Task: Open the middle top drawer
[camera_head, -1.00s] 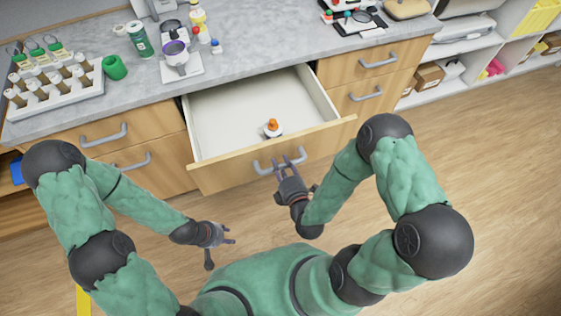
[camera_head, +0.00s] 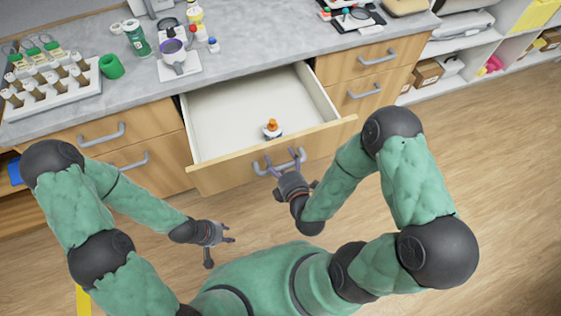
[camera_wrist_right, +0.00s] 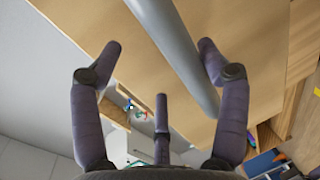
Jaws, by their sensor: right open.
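The middle top drawer (camera_head: 235,158) is pulled well out, showing its pale interior. A small white bottle with an orange cap (camera_head: 272,129) stands inside it near the front. The grey bar handle (camera_head: 281,163) is on the drawer front. My right gripper (camera_head: 279,162) is open at the handle. In the right wrist view the handle (camera_wrist_right: 178,52) crosses between the spread fingers (camera_wrist_right: 160,65), and no finger is seen closed on it; contact cannot be told. My left gripper (camera_head: 227,234) is away from the drawer, low over the floor, with its fingers apart and nothing in them.
The grey countertop (camera_head: 250,50) holds a tube rack (camera_head: 55,82), a green cup (camera_head: 111,66), bottles and a purple-topped device (camera_head: 174,55). Closed drawers flank the open one. Shelves (camera_head: 470,50) stand at the right. The wooden floor (camera_head: 480,160) at right is clear.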

